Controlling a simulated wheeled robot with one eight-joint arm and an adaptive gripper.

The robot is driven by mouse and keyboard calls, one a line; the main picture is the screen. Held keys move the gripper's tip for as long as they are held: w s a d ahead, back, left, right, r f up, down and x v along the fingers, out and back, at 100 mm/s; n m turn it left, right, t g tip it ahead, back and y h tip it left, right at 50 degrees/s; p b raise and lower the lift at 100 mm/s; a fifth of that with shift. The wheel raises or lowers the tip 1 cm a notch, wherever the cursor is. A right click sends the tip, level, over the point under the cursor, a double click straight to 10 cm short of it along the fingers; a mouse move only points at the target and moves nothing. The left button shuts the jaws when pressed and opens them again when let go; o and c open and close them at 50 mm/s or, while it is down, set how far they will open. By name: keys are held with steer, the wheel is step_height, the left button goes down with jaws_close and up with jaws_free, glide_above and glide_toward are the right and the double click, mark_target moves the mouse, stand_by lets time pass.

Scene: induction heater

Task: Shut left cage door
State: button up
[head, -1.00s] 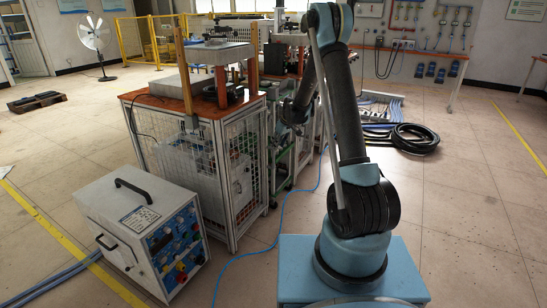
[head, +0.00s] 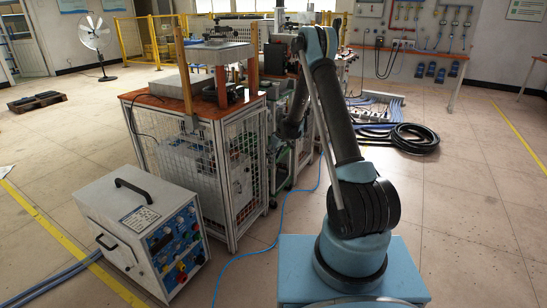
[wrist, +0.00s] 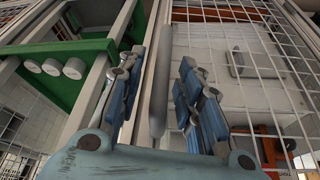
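The left cage (head: 185,165) stands left of my arm in the head view, with white mesh sides under an orange top. Its mesh face towards my arm (head: 241,185) looks near flush with the frame; I cannot tell if it is fully shut. In the wrist view a mesh door panel (wrist: 262,55) fills the right side. A grey upright bar, seemingly its handle (wrist: 157,85), stands between the fingers. My gripper (wrist: 158,78) is open, its blue-padded fingers either side of the bar, with no clear contact. In the head view the fingers are not discernible behind the cage and arm.
A green frame with white round knobs (wrist: 50,67) is close to the left finger. A white control box (head: 145,235) stands on the floor at front left. A blue hose (head: 285,215) runs along the floor.

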jaws_close()
steer(key=shift+w+a+n, duration=0.35)
steer(key=shift+w+a, duration=0.25)
steer(key=shift+a, duration=0.15)
steer(key=shift+w+a+n, duration=0.35)
steer(key=shift+w+a, duration=0.2)
steer(key=shift+a, duration=0.2)
jaws_free()
steer(key=v, duration=1.2)
steer(key=shift+w+d, duration=0.2)
